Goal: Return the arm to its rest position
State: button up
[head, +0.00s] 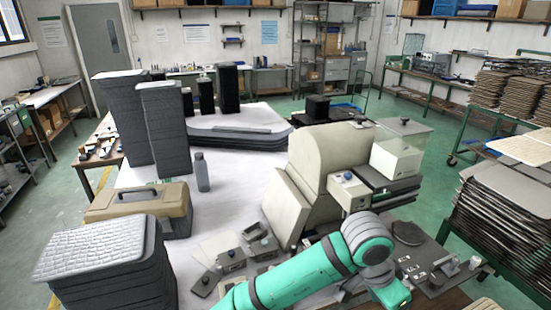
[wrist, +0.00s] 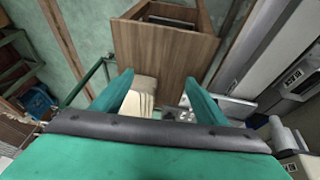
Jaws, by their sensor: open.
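My gripper (wrist: 158,84) shows in the wrist view as two teal fingers, spread apart with nothing held between them. Beyond the fingers are a brown wooden box or cabinet (wrist: 165,60) and a pale stacked object (wrist: 140,100). In the head view my teal arm reaches in from the bottom edge, bends at a joint at lower right and turns down toward the bottom. The fingers cannot be made out in that view.
A white table (head: 240,180) holds a beige machine (head: 325,160), a tan toolbox (head: 140,205), a grey bottle (head: 202,172) and dark stacks (head: 108,265). Small metal parts lie close to my arm. A rack of stacked panels (head: 505,220) stands at right. Green floor shows between them.

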jog(key=w+d+r+n+t+h, duration=0.25)
jog(key=d+n+t+h, duration=0.3)
jog(key=d+h, duration=0.5)
jog(key=s+a+f+n+t+y, duration=0.3)
jog(key=a+f+n+t+y, duration=0.25)
jog(key=a+f, duration=0.35)
jog(key=s+a+f+n+t+y, duration=0.45)
jog(key=a+f+n, duration=0.25)
jog(key=a, duration=0.3)
jog(key=s+a+f+m+y, duration=0.1)
jog(key=s+a+m+y, duration=0.1)
jog(key=s+a, duration=0.6)
jog(key=s+a+f+m+y, duration=0.1)
jog(key=s+a+m+y, duration=0.1)
jog(key=s+a, duration=0.7)
jog(key=s+y, duration=0.1)
jog(key=s, duration=0.4)
jog(key=shift+f, duration=0.2)
